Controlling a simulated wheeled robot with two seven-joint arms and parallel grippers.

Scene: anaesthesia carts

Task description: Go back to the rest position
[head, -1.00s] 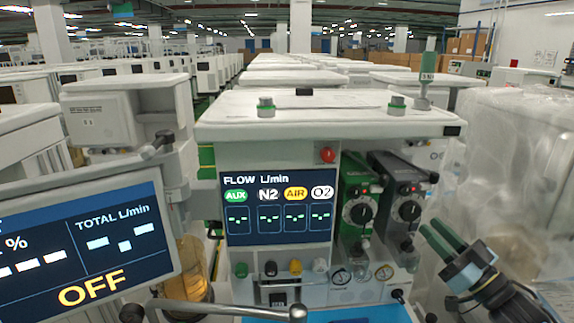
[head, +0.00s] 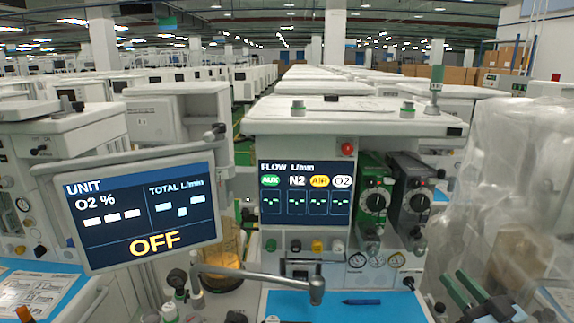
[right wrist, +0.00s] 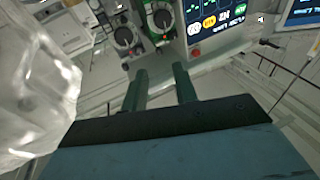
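My right gripper (head: 466,287) is low at the right edge of the head view, to the right of the anaesthesia cart (head: 350,127). Its two green fingers stand apart with nothing between them; the right wrist view shows the same open fingers (right wrist: 160,88). The fingers point towards the cart's front in the right wrist view and do not appear to touch anything. My left gripper is not clearly seen in either view. An orange tip sits at the lower left corner of the head view, and I cannot tell what it belongs to.
A monitor (head: 145,212) reading OFF sticks out on the left. Clear plastic wrapping (head: 515,190) covers equipment on the right, close to my right gripper.

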